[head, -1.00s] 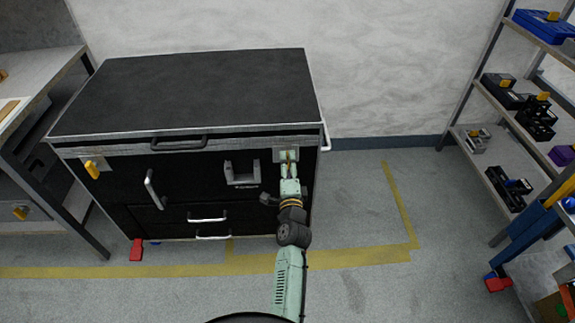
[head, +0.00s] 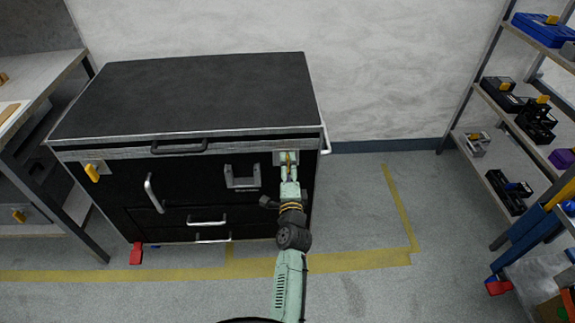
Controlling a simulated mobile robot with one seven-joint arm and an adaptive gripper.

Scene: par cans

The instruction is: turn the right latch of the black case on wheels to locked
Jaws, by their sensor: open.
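The black case (head: 190,95) on wheels stands against the wall, with its lid down flush on the metal rim. Its right latch is a small yellow lever on a metal plate (head: 279,157) at the upper right of the front. My gripper (head: 289,161) is at this latch, its open fingers on either side of the yellow lever and partly hiding it. I cannot tell whether the fingers touch it. The left latch (head: 92,172) is a yellow lever, tilted slightly, on its own plate at the upper left.
The front has a lid handle (head: 179,147), a grey bracket (head: 242,178) and several bar handles. A workbench (head: 40,75) stands close at left. A shelf rack (head: 490,85) with boxes stands at right. The floor (head: 350,215) right of the case is clear.

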